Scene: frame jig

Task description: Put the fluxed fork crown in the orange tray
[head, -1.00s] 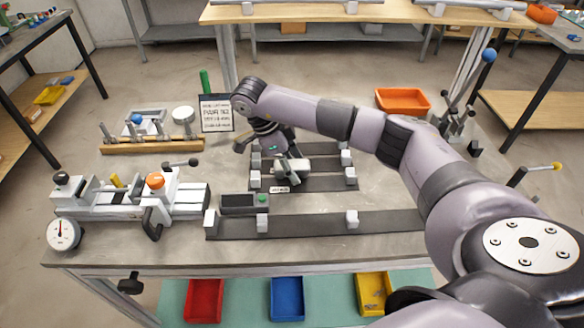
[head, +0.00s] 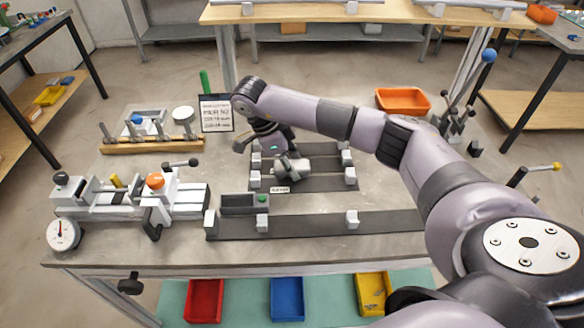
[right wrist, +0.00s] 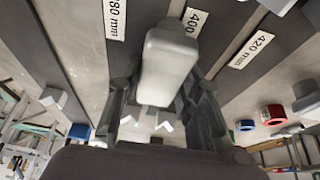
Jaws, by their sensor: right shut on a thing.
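My right gripper (head: 283,160) points down at the dark strips in the middle of the bench. It is shut on a pale grey, block-like piece (head: 296,166), which I take to be the fork crown. In the right wrist view the piece (right wrist: 168,62) sits between the two dark fingers, above a strip labelled 400 mm. Flux on it cannot be made out, nor whether it touches the strip. The orange tray (head: 402,90) lies at the back right of the bench, apart from the gripper. My left gripper is out of view.
Several grey blocks (head: 352,217) stand on the strips. A clamp fixture (head: 155,198) with a dial gauge (head: 64,234) is at left. A wooden rack (head: 150,145) and a sign (head: 216,113) stand behind. A lever fixture (head: 458,118) is right of the tray.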

